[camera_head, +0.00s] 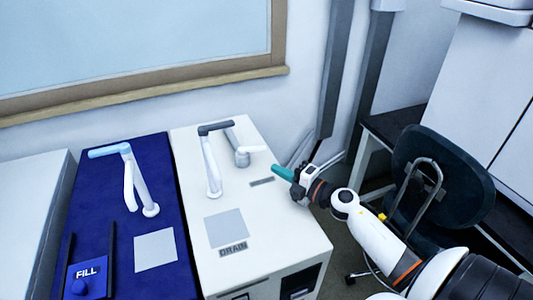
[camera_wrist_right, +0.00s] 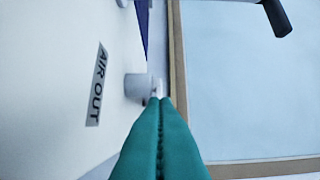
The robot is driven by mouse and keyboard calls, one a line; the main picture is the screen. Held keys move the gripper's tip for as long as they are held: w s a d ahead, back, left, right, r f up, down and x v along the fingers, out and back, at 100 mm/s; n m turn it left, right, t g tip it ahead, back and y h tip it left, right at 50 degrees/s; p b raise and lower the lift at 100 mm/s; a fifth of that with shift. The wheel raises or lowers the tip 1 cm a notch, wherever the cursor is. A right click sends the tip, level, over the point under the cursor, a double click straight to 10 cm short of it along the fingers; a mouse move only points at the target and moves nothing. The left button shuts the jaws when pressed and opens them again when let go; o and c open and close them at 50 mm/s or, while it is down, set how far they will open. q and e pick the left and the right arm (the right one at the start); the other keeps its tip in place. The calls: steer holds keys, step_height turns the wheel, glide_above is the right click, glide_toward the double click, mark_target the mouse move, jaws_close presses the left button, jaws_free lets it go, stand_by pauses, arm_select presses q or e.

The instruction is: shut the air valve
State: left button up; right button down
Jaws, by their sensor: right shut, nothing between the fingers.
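The pale fitting (camera_head: 243,155) at the back right of the white cabinet top appears to be the air valve. A small label (camera_head: 262,181) lies in front of it; in the right wrist view it reads AIR OUT (camera_wrist_right: 97,84). There a short pale cylinder (camera_wrist_right: 137,87) stands beside the label, just beyond my fingertips. My right gripper (camera_head: 283,173) has teal fingers pressed together, empty. It is at the cabinet's right edge, right of the fitting and apparently apart from it. It shows in the right wrist view (camera_wrist_right: 160,110). My left gripper is out of view.
A white tap with a grey spout (camera_head: 214,128) rises left of the fitting. A blue cabinet (camera_head: 95,205) with a light-blue-topped tap (camera_head: 110,150) and a FILL panel (camera_head: 87,272) stands further left. A dark chair (camera_head: 440,185) stands right, behind my right arm.

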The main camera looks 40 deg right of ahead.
mark_target(264, 149)
steer(key=x, duration=0.4)
steer(key=shift+r, duration=0.15)
steer(key=w, duration=0.1)
steer(key=w+d, duration=0.1)
steer(key=w, duration=0.1)
steer(key=shift+w+d, duration=0.1)
steer(key=shift+d, duration=0.1)
steer(key=shift+w+d, duration=0.25)
steer(key=shift+w, duration=0.15)
steer(key=y+b, duration=0.1)
steer(key=d+f+n+y+b, duration=0.1)
steer(key=b, duration=0.1)
steer(key=shift+w+n+g, duration=0.3)
steer(key=shift+w+g, duration=0.05)
steer(key=shift+g, duration=0.05)
steer(key=shift+w+d+r+y+b, duration=0.1)
steer(key=shift+w+d+y+b, duration=0.1)
steer(key=shift+y+b, duration=0.4)
steer(key=shift+w+d+r+n+g, duration=0.15)
steer(key=shift+d+r+n+g, duration=0.05)
steer(key=shift+r+n+g, duration=0.1)
